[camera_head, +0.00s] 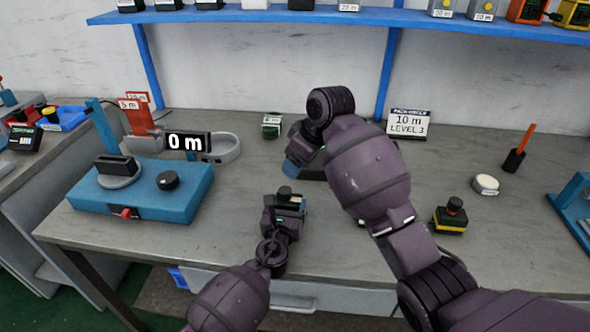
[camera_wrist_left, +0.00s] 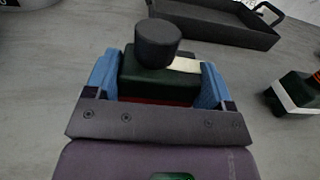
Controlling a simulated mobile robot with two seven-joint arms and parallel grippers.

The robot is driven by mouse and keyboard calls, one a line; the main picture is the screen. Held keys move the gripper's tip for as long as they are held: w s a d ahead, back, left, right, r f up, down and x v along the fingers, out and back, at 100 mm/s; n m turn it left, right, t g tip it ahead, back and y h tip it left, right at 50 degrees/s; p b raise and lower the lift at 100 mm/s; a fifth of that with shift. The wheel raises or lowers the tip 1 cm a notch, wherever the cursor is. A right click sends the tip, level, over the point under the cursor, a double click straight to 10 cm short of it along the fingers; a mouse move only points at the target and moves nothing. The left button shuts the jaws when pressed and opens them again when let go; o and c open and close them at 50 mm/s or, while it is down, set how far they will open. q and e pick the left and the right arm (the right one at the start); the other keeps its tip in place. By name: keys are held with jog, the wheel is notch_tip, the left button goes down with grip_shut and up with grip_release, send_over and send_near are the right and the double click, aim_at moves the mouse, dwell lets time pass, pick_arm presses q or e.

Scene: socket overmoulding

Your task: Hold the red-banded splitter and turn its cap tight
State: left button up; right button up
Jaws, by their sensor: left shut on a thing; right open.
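The red-banded splitter (camera_wrist_left: 160,82) is a dark green block with a red band low on its side, a pale label and a round dark cap (camera_wrist_left: 158,40) on top. My left gripper (camera_head: 287,204) is shut on it, with a blue finger on each side in the left wrist view. The splitter is upright, and its cap (camera_head: 285,192) also shows in the head view. My right gripper (camera_head: 300,163) is open, beyond and slightly right of the left one, apart from the cap. My right arm partly covers it.
A yellow-banded splitter (camera_head: 450,217) and a white round piece (camera_head: 486,184) lie to the right. A blue machine (camera_head: 140,195) with a "0 m" display (camera_head: 187,143) stands left. A black tray (camera_wrist_left: 218,28) lies beyond the held splitter, and a white-banded block (camera_wrist_left: 298,95) lies right.

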dwell(0.4)
pick_arm(q)
jog(key=o, duration=0.9)
